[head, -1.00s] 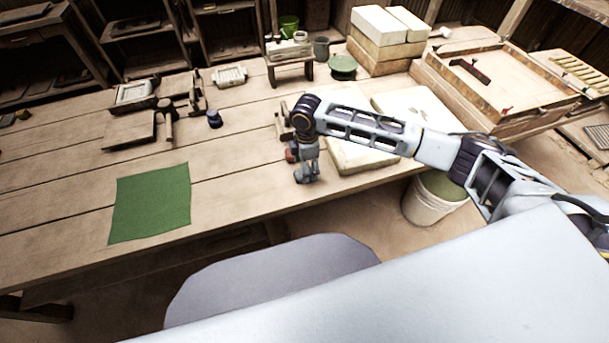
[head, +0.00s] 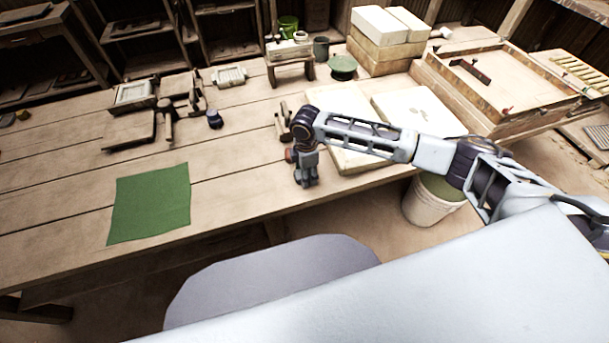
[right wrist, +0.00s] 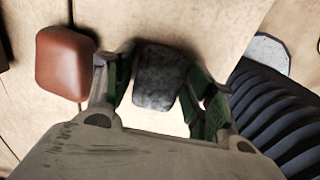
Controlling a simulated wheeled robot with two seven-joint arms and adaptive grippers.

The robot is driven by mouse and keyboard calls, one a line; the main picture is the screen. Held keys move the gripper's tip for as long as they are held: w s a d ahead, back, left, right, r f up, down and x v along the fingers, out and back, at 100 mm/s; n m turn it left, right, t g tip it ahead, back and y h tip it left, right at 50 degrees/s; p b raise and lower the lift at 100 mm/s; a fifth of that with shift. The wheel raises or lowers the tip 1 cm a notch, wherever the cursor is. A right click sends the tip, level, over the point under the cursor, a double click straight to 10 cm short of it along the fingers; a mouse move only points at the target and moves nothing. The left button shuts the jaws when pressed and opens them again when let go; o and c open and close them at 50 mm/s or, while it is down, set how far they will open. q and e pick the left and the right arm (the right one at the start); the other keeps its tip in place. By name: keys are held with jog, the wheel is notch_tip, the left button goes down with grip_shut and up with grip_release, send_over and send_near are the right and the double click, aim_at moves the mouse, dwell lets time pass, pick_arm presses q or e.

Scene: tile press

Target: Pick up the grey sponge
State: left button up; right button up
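The grey sponge (right wrist: 160,77) is a dark, speckled, rounded block on the pale wooden tabletop, seen in the right wrist view. My right gripper (right wrist: 165,92) is open around it, with one green-padded finger on each side. A narrow gap shows between the sponge and the right finger; the left finger is very close to it, and I cannot tell if they touch. In the head view my right gripper (head: 306,181) points down near the table's front edge and hides the sponge. My left gripper is not in view.
A reddish-brown block (right wrist: 65,62) lies just left of the gripper. A white slab (head: 355,160) is to the right of it in the head view. A green mat (head: 150,204) lies to the left, with bare tabletop between. A bucket (head: 425,205) stands below the table edge.

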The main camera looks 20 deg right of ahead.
jog(key=c, duration=0.5)
jog(key=shift+o, duration=0.2)
jog(key=shift+r, duration=0.45)
notch_tip(320, 180, up, 8)
jog(key=shift+f+p, duration=0.1)
jog(key=shift+p, duration=0.3)
jog(key=shift+r, duration=0.55)
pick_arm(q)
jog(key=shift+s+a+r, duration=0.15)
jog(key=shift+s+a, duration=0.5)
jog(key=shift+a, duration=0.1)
pick_arm(e)
jog(key=shift+r, duration=0.1)
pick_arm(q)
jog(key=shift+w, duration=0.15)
